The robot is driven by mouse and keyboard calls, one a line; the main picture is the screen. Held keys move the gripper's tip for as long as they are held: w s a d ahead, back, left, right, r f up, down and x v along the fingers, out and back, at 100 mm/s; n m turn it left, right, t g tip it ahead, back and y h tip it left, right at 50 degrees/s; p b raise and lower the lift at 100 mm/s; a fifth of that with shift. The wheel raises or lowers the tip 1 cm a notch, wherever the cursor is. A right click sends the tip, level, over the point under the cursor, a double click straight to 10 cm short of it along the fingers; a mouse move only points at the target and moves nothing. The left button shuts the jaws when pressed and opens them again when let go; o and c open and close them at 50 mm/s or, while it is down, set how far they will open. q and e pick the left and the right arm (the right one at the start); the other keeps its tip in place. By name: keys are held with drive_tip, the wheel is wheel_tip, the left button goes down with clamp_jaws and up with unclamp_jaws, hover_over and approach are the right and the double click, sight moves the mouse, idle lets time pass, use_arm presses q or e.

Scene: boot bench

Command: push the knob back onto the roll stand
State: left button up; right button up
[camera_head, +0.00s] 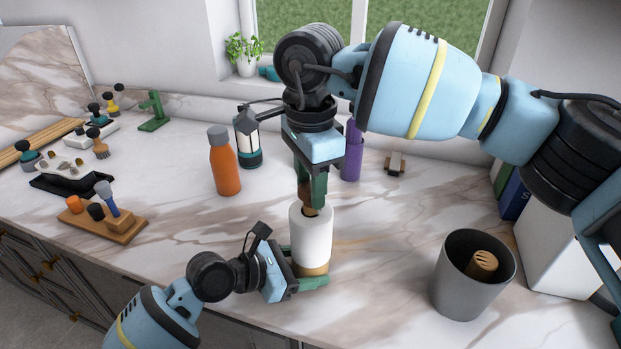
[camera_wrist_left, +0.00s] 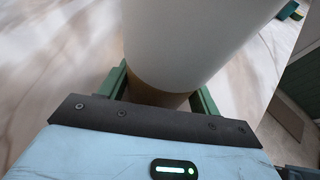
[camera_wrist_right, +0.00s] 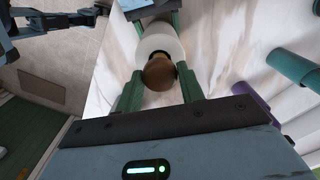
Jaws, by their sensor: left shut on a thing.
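The roll stand holds a white paper roll (camera_head: 311,234) upright on the counter, with its wooden base (camera_head: 312,269) showing below. My left gripper (camera_head: 312,278) is shut on this base; the left wrist view shows the fingers on both sides of the base (camera_wrist_left: 160,95). The brown knob (camera_head: 304,193) is at the top of the roll, between the fingers of my right gripper (camera_head: 311,192). In the right wrist view the fingers close in on both sides of the knob (camera_wrist_right: 159,72). Whether the knob touches the stand's rod is hidden.
An orange bottle (camera_head: 225,168), a lantern (camera_head: 248,140) and a purple bottle (camera_head: 352,152) stand behind the roll. A grey bin (camera_head: 450,281) with a wooden thing inside stands at right. A wooden block rack (camera_head: 120,228) is at left. The counter's front edge is near my left arm.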

drive_tip(key=o, duration=0.4)
drive_tip(key=shift+o, duration=0.2)
wheel_tip(320, 180, up, 12)
idle(0.4)
use_arm(q)
drive_tip(key=o, duration=1.5)
drive_tip(key=shift+c, duration=0.2)
